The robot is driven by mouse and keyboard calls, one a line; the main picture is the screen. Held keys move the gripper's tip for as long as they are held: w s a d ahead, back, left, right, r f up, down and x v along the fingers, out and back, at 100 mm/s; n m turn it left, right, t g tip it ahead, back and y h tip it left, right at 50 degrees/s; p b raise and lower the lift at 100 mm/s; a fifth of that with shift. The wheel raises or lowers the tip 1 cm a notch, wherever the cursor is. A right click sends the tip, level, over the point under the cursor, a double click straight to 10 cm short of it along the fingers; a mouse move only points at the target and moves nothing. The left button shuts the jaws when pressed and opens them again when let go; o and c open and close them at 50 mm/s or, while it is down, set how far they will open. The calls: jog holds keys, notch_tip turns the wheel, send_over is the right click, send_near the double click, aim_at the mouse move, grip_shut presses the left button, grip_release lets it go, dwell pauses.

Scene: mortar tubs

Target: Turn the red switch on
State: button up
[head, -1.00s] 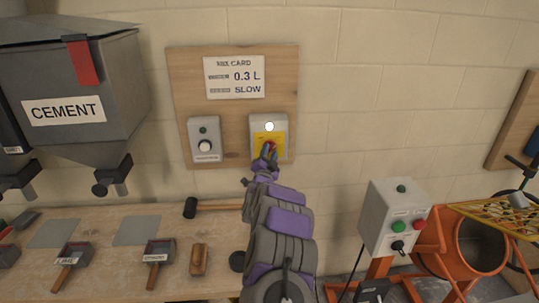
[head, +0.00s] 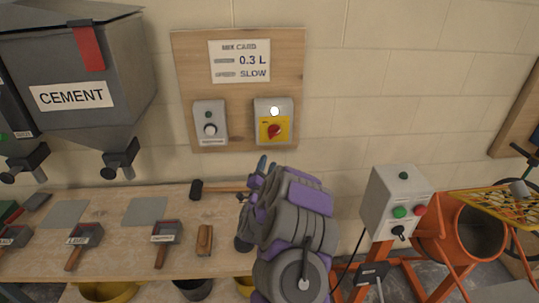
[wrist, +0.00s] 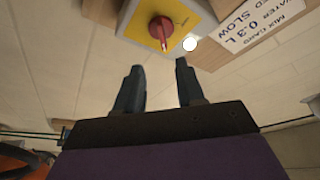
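The red switch (head: 274,131) is a rotary knob on a yellow plate, on a grey box (head: 287,107) fixed to a wooden wall board. A round lamp (head: 274,111) above the knob looks bright white. In the wrist view the red switch (wrist: 161,30) lies beyond the fingertips, with its pale pointer mark slanted, and the lamp (wrist: 190,44) shows beside it. My gripper (wrist: 158,75) has its two dark fingers apart with nothing between them. In the head view my gripper (head: 266,166) is below the switch box, clear of the knob.
A grey box with a round knob (head: 210,130) is left of the switch, under the mix card (head: 240,61). A cement hopper (head: 75,80) hangs left. A control box (head: 397,203) and orange mixer (head: 465,240) stand right.

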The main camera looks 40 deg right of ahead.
jog(key=shift+v, duration=2)
jog(key=w+a+r+n+y, duration=0.2)
jog(key=a+n+y, duration=0.4)
jog(key=a, duration=0.5)
jog(key=w+a+r+n+y, duration=0.2)
jog(key=a+n+y, duration=0.2)
jog(key=a+y, duration=0.55)
jog(key=s+a+n+g+y, duration=0.2)
jog(key=s+a+n+g, duration=0.3)
jog(key=s+a, duration=0.5)
jog(key=s+r+n+g+h, duration=0.2)
jog(key=s+g, duration=0.8)
jog(key=s, duration=2.6)
jog(key=shift+s+d+r+n+g, duration=0.2)
jog(key=shift+r+n+g, duration=0.2)
jog(key=shift+r+n, duration=0.65)
